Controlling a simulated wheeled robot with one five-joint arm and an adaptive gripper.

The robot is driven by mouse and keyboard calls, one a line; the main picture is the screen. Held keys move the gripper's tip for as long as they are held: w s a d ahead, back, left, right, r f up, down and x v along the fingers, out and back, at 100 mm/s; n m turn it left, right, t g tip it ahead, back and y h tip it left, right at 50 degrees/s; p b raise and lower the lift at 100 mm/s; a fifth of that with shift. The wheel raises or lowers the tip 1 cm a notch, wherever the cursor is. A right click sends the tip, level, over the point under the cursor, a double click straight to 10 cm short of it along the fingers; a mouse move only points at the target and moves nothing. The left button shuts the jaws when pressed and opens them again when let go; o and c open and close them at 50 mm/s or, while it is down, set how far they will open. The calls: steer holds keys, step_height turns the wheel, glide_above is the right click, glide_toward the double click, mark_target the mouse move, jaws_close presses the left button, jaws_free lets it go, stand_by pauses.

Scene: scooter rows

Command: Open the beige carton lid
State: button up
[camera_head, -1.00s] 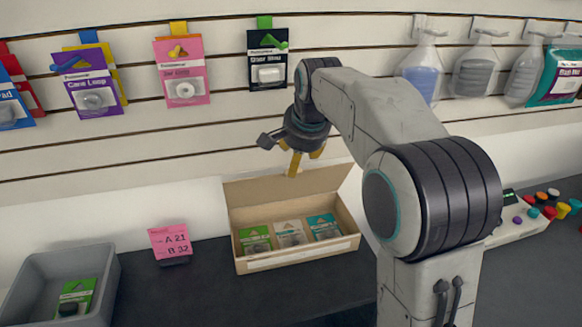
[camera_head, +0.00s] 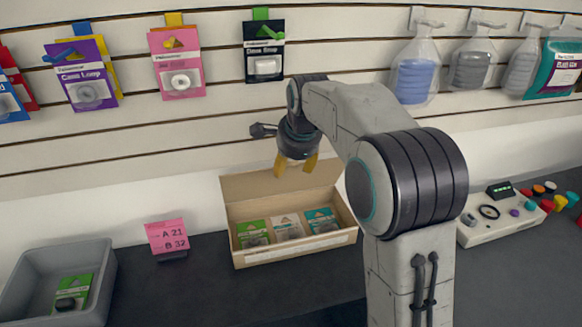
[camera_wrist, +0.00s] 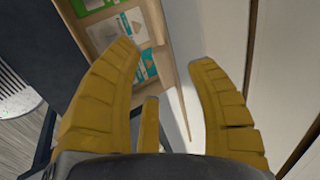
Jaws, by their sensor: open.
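The beige carton (camera_head: 295,249) stands on the dark counter with several packets inside. Its lid (camera_head: 255,190) is raised and leans back toward the wall, so the box is open at the top. In the wrist view the carton's edge (camera_wrist: 178,72) runs beside the fingers, with packets (camera_wrist: 130,30) in it. My gripper (camera_head: 295,172) hangs above the carton, in front of the upper part of the lid. Its yellow fingers (camera_wrist: 170,75) are spread and hold nothing. The head view does not show whether they touch the lid.
A grey bin (camera_head: 55,275) with a green packet stands at left. A pink sign (camera_head: 167,238) stands between bin and carton. A white control box (camera_head: 500,215) lies right of my arm.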

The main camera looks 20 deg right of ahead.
steer(key=shift+x, duration=0.85)
jaws_close()
